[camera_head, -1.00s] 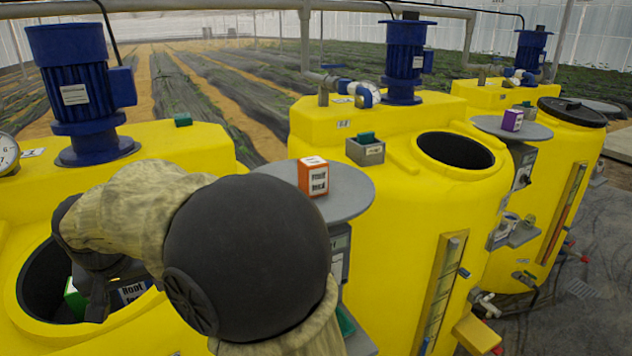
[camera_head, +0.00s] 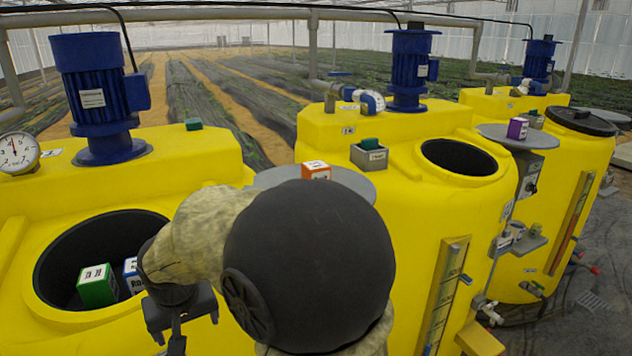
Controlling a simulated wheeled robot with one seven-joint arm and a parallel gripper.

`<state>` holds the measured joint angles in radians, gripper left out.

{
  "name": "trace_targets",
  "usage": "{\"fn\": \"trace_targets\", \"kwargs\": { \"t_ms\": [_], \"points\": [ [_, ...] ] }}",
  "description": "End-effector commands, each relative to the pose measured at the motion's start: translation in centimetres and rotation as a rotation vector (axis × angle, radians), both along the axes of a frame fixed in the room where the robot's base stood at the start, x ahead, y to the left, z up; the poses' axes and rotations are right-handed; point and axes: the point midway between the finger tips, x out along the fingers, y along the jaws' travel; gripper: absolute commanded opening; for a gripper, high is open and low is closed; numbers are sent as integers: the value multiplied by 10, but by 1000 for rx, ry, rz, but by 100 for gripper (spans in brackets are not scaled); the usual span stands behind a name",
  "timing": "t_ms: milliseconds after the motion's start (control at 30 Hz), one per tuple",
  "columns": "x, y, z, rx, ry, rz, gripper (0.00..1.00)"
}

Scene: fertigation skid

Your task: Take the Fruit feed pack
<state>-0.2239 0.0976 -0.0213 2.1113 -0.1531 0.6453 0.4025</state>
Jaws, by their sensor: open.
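The orange pack (camera_head: 316,171), whose label reads like "Fruit feed" in the earlier view, stands on a round grey shelf (camera_head: 272,178) beside the middle tank. My arm's dark joint now hides the lower part of the pack and much of the shelf. My gripper (camera_head: 178,335) is open, pointing down in front of the left tank's opening, to the left of and nearer than the orange pack. It appears empty and apart from the packs, though its fingertips are partly cut off by the frame's bottom edge.
A green pack (camera_head: 97,286) and a blue-edged pack (camera_head: 131,276), labelled "Root" something, sit in the left yellow tank's round opening (camera_head: 70,245). A purple pack (camera_head: 517,128) stands on another round shelf (camera_head: 540,141). Blue motors and a pressure gauge (camera_head: 17,154) rise above the tanks.

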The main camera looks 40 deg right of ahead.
Motion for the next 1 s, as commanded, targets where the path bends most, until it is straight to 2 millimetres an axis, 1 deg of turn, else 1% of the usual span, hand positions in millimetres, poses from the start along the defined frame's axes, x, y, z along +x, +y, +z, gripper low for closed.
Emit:
{"fn": "trace_targets", "kwargs": {
  "t_ms": [167,267,300,400,500,600,800,967,1000],
  "points": [
    [-29,-22,-26,5,30,25,81],
    [-55,-38,-45,9,50,44,81],
    [-67,-45,-54,10,56,54,81],
    [-95,-57,-71,11,70,73,81],
    [-111,-62,-80,11,75,86,81],
    [-116,-64,-83,10,76,91,81],
    [-116,-64,-83,10,75,92,81],
    [-115,-64,-83,10,75,92,49],
    [-115,-64,-83,10,76,92,42]
  ]
}}
